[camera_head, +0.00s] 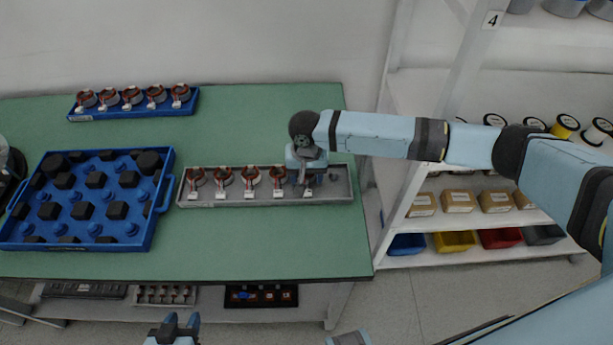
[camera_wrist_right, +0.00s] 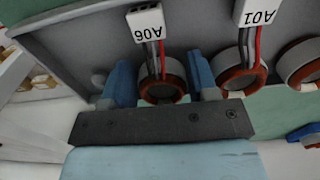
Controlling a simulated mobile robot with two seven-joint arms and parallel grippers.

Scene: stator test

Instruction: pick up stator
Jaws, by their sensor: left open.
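A row of stators, copper-wound rings with white label tags, stands in a grey tray (camera_head: 235,198) on the green table. My right gripper (camera_head: 305,180) points down at the stator at the right end of the row. In the right wrist view this stator (camera_wrist_right: 162,88), tagged A06, sits between the two blue fingers of my right gripper (camera_wrist_right: 161,68). The fingers lie close on both sides; whether they press on it I cannot tell. The stator tagged A01 (camera_wrist_right: 240,75) is beside it. My left gripper (camera_head: 176,326) is open and empty at the bottom of the head view.
A blue tray (camera_head: 130,114) with several more stators stands at the back left of the table (camera_head: 250,115). A large blue tray (camera_head: 157,185) with dark parts is at the left. White shelves (camera_head: 545,215) with spools, boxes and bins stand at the right. The table front is clear.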

